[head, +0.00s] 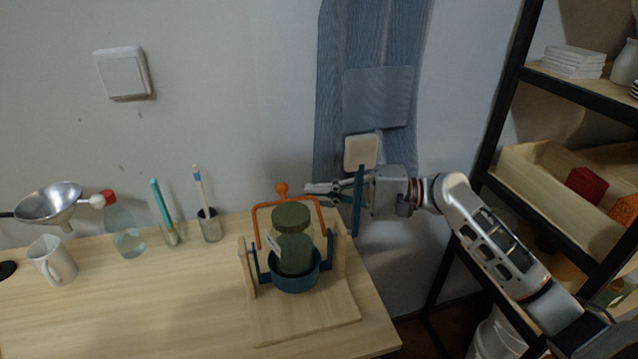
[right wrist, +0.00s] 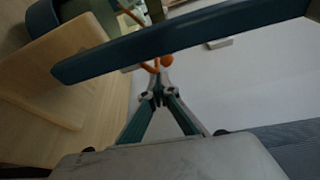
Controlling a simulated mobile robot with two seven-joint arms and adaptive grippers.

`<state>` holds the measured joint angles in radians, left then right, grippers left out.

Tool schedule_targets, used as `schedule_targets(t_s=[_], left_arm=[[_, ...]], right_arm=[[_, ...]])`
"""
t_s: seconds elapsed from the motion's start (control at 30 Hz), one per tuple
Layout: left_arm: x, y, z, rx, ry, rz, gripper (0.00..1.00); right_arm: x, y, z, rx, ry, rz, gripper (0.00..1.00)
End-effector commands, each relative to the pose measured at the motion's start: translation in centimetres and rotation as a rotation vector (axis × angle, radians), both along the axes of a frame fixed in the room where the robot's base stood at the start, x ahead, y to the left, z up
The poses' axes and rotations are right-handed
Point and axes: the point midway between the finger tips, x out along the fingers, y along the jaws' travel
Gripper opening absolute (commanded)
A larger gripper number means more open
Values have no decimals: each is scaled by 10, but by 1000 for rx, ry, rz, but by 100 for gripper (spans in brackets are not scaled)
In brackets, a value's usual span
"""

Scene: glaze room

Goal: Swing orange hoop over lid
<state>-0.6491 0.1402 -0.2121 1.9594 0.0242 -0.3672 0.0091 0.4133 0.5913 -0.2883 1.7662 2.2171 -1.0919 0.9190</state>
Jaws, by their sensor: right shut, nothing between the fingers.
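A dark green jar (head: 295,254) with an olive lid (head: 291,216) stands in a blue cradle (head: 294,283) on a wooden board. The orange hoop (head: 258,222) stands up behind the lid, its round knob (head: 281,189) on top; it is not lying across the lid. My right gripper (head: 309,188) is shut and empty, its fingertips just right of the knob. In the right wrist view the fingertips (right wrist: 159,84) appear close to the orange knob (right wrist: 166,61); contact cannot be told. A blue bar (head: 358,200) stands in front of this gripper. My left gripper is out of view.
The wooden board (head: 305,328) lies at the table's right end. A brush cup (head: 210,226), bottle (head: 124,232), funnel (head: 50,203) and white mug (head: 52,262) stand to the left. A black-framed shelf (head: 498,110) is at right. The front middle of the table is clear.

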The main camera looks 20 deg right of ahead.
Motion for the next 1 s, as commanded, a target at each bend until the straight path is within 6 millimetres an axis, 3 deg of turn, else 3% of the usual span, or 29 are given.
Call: schedule_targets(t_s=[0.57, 0.77, 1.0], left_arm=[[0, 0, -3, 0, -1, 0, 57], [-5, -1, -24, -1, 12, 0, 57], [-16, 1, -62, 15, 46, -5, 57]], right_arm=[[-4, 0, 0, 0, -22, 1, 0], [-8, 0, 4, -1, -109, 1, 0], [-16, 0, 13, -2, -276, 2, 0]])
